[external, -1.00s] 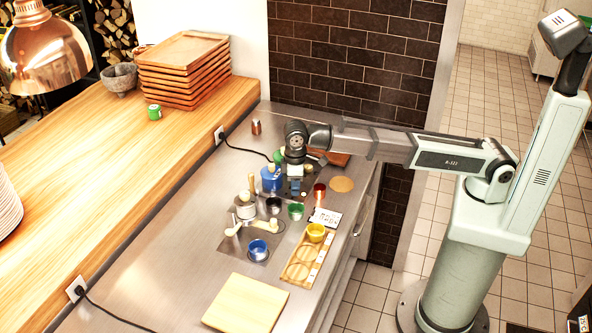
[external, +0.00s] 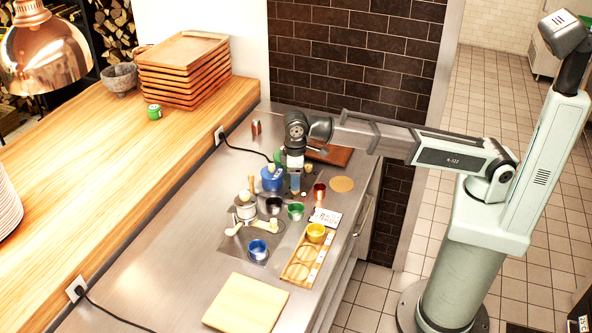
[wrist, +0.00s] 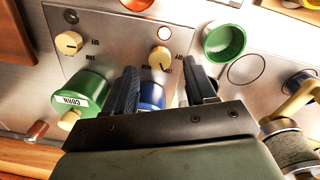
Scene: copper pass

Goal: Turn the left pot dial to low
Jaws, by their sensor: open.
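In the wrist view a metal panel carries two cream dials with small printed labels. One dial (wrist: 160,58) lies just beyond and between my fingertips, above the blue pot (wrist: 152,95); a dark mark on it points down, toward the pot. The other dial (wrist: 67,43) is above the green pot (wrist: 90,95), labelled CORN. My gripper (wrist: 164,75) is open and empty, its fingers either side of the blue pot in the picture; contact with the dial cannot be told. In the external view my gripper (external: 295,190) hangs just right of the blue pot (external: 271,180).
A green bowl (wrist: 224,40) stands right of the panel in the wrist view. In the external view a red cup (external: 319,190), a wooden tray (external: 289,272) with a yellow bowl (external: 315,232), and a cutting board (external: 245,303) lie nearer. The front-left steel counter is clear.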

